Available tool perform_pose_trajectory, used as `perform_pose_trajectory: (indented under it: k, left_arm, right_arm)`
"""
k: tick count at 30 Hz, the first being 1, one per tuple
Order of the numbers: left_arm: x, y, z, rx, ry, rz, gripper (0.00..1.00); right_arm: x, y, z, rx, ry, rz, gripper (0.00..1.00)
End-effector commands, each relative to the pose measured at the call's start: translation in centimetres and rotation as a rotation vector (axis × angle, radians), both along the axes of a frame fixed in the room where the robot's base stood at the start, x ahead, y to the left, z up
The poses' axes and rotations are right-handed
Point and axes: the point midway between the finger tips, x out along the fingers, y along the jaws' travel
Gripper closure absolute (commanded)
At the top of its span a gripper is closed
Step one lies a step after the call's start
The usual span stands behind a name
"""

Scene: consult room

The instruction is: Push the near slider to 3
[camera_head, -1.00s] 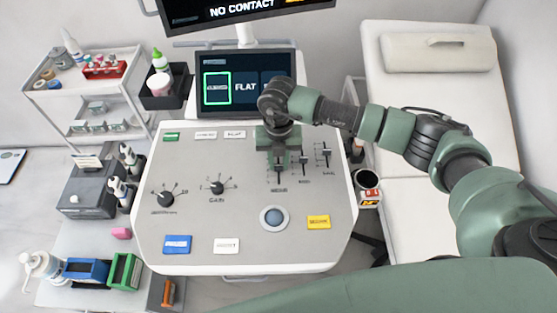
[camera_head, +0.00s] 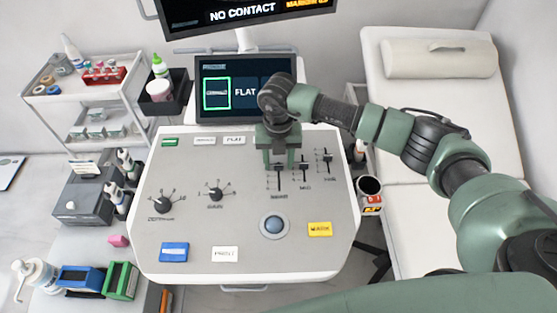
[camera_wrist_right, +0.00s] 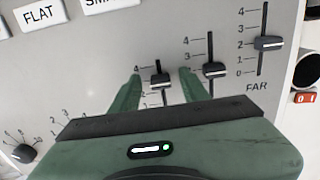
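The near slider (camera_wrist_right: 161,80) is the leftmost of three sliders on the grey control panel (camera_head: 230,235). In the right wrist view its dark knob with a white line stands a little below the 4 mark, at about 3; the lower marks are partly hidden. My right gripper (camera_wrist_right: 160,75) is open, with one green finger on each side of this knob and a visible gap to both. In the head view the right gripper (camera_head: 280,163) covers the top of the near slider's track. My left gripper is not in view.
The middle slider (camera_wrist_right: 214,70) is close beside the right finger. The FAR slider (camera_wrist_right: 270,43) stands at 2. A trackball (camera_head: 274,226), knobs and buttons cover the panel.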

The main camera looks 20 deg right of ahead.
Motion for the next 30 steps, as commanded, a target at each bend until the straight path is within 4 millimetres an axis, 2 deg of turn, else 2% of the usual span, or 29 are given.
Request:
perform_pose_trajectory:
  k: [5, 12, 18, 30]
  left_arm:
    - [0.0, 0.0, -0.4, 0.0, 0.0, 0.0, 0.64]
    - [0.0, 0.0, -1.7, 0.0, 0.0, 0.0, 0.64]
    - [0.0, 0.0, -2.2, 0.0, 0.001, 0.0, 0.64]
    - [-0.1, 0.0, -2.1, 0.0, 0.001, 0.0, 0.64]
  right_arm:
    - [0.1, 0.0, 1.0, 0.0, -0.002, 0.001, 0.55]
    - [0.1, 0.0, 5.0, 0.001, -0.004, 0.002, 0.55]
    - [0.0, 0.0, 7.3, 0.0, -0.002, 0.0, 0.55]
    - [0.0, 0.0, 7.8, 0.0, 0.0, 0.0, 0.55]
